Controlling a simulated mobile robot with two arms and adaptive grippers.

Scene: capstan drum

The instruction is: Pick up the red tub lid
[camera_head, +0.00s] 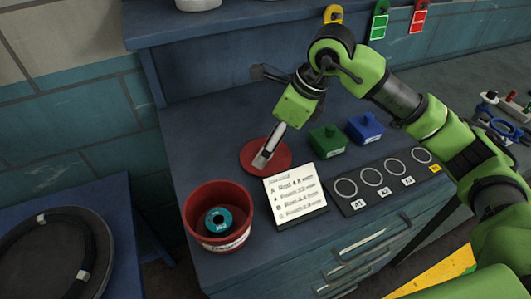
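The red tub lid (283,160) lies flat on the blue bench, behind the red tub (190,215). The tub stands open at the front left, with a teal spool (216,220) inside it. My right gripper (262,160) comes in from the right and points down at the lid, its tip over the lid's middle. The fingers overlap in this view, so I cannot tell whether they are open or shut, or whether they touch the lid. My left gripper is not in view.
A written card (292,190) lies right of the tub. A dark board (372,205) with several rings and labels is beside it. A green block (327,140) and a blue block (365,128) with knobs stand behind. A black ring-shaped object (88,245) lies on the lower left table.

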